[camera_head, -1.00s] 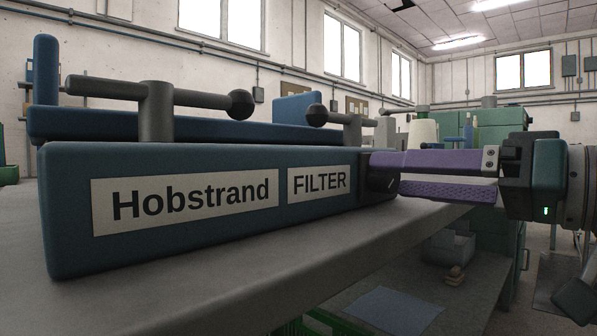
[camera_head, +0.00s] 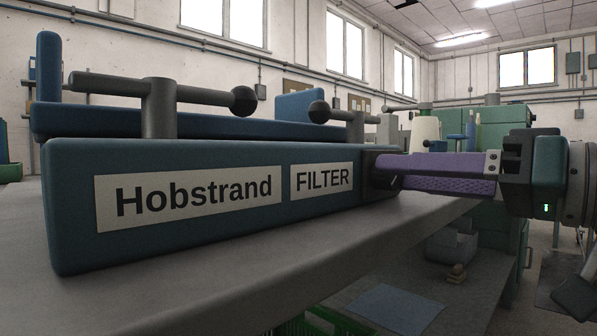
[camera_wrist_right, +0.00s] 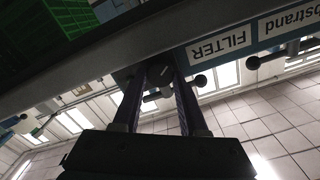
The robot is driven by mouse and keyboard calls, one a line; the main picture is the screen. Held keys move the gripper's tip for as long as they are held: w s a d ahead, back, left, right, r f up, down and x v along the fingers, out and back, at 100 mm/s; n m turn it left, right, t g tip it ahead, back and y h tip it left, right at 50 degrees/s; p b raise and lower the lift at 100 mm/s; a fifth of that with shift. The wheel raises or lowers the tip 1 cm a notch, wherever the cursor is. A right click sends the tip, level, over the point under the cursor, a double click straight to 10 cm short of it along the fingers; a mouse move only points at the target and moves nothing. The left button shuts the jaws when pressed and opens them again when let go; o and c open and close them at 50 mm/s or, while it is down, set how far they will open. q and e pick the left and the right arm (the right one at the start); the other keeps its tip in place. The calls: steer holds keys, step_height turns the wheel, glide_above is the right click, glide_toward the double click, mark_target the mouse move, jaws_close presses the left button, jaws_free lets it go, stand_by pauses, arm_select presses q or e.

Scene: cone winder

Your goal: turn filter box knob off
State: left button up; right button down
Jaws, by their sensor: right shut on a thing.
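The filter box (camera_head: 170,245) is a long blue-green case with white labels reading "Hobstrand" and "FILTER", standing on the grey bench. Its dark knob (camera_head: 383,171) is at the right end, partly hidden by my right gripper. My right gripper (camera_head: 402,170) comes in from the right with purple fingers, their tips at the knob. In the right wrist view the round dark knob (camera_wrist_right: 160,73) sits between the two fingertips (camera_wrist_right: 158,82), and the fingers are shut on it. The knob's exact setting is hard to read. My left gripper is not in view.
Grey bars with black ball ends (camera_head: 242,102) rise above the box. The bench (camera_head: 250,262) is clear in front of it. A green crate (camera_head: 320,322) is below the bench edge. A cream cone (camera_head: 425,134) and green machinery (camera_head: 500,118) stand behind my gripper.

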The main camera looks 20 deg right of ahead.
stand_by(0.3)
steer(key=shift+n, duration=0.3)
steer(key=n, duration=0.2)
steer(key=shift+f+n+b, duration=0.1)
steer(key=shift+n+b, duration=0.2)
steer(key=shift+b, duration=0.1)
steer(key=n, duration=0.2)
steer(key=shift+n, duration=0.4)
steer(key=shift+n+p, duration=0.5)
steer(key=shift+n, duration=0.7)
steer(key=shift+n+p, duration=0.65)
steer(key=shift+n, duration=0.55)
steer(key=shift+c, duration=2.2)
jaws_free()
steer(key=shift+a, duration=0.1)
